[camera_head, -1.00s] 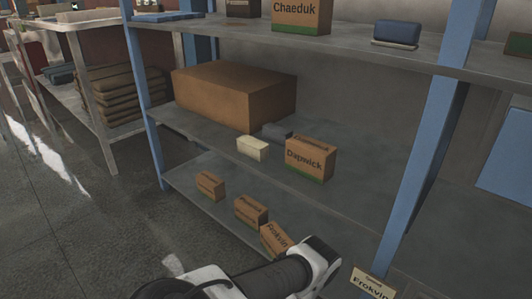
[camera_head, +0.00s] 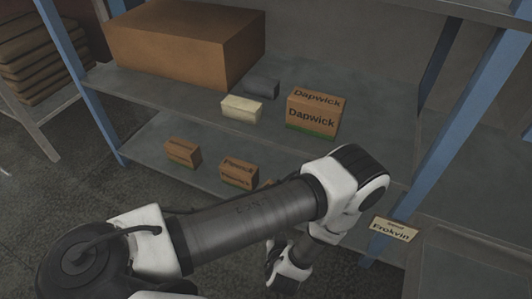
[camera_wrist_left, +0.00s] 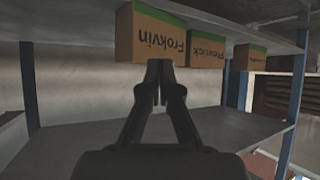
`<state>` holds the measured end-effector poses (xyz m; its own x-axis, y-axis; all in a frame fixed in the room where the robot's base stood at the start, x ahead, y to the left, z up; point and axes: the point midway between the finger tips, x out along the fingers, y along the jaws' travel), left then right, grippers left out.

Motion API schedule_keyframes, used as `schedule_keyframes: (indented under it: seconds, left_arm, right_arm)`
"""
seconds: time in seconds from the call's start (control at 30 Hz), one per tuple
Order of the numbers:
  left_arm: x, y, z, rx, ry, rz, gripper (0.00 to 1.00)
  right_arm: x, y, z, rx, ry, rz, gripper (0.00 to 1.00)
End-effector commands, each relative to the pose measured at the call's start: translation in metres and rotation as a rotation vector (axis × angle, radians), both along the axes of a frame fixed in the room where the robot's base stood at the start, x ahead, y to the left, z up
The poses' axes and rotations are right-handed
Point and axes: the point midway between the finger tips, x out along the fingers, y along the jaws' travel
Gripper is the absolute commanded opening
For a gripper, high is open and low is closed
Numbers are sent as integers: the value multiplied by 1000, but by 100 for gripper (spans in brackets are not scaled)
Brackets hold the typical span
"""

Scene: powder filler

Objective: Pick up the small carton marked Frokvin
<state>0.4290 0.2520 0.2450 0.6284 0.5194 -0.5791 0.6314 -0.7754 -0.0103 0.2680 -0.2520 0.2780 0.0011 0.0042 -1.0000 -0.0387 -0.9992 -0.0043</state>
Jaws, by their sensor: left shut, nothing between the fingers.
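The small brown carton marked Frokvin (camera_wrist_left: 158,38) shows upside down in the left wrist view, with a green band along one edge. In the head view only a sliver of a carton (camera_head: 263,184) shows past my left arm, where the Frokvin carton stood; the arm hides the rest. My left gripper (camera_wrist_left: 159,68) is shut and empty. Its fingertips point at the Frokvin carton and overlap its edge in the picture; I cannot tell whether they touch. My right gripper is not in view.
Beside it on the lower shelf (camera_head: 150,135) are a Plonick-like carton (camera_head: 239,173) and another small carton (camera_head: 183,153). The shelf above holds a Dapwick carton (camera_head: 315,113), a cream block (camera_head: 241,109), a grey block (camera_head: 261,88) and a large box (camera_head: 180,45). A blue post (camera_head: 425,125) stands right.

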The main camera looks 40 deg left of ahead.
Motion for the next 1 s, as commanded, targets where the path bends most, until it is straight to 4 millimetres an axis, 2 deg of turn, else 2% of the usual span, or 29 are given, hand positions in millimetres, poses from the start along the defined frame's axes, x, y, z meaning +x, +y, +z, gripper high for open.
schedule_keyframes:
  seconds: [0.03,0.13,0.27,0.37,0.43,0.8,0.83,0.9,1.0]
  left_arm:
    - [6,-3,6,0,-13,-9,0]
    - [13,-1,7,1,-23,-8,0]
    - [23,8,1,2,-26,-6,0]
    - [35,17,-2,0,-26,-4,0]
    - [47,28,4,-1,-26,0,0]
    - [106,75,5,-2,-24,-3,0]
    - [104,73,-3,0,-21,-7,0]
    - [104,73,-7,0,-21,-8,0]
    - [103,73,-7,-1,-19,-8,0]
  right_arm:
    - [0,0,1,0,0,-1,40]
    - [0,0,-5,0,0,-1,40]
    - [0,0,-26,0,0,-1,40]
    - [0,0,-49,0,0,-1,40]
    - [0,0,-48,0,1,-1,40]
    - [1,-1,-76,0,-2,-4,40]
    - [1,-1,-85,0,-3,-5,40]
    - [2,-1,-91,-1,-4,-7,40]
    - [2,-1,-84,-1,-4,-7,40]
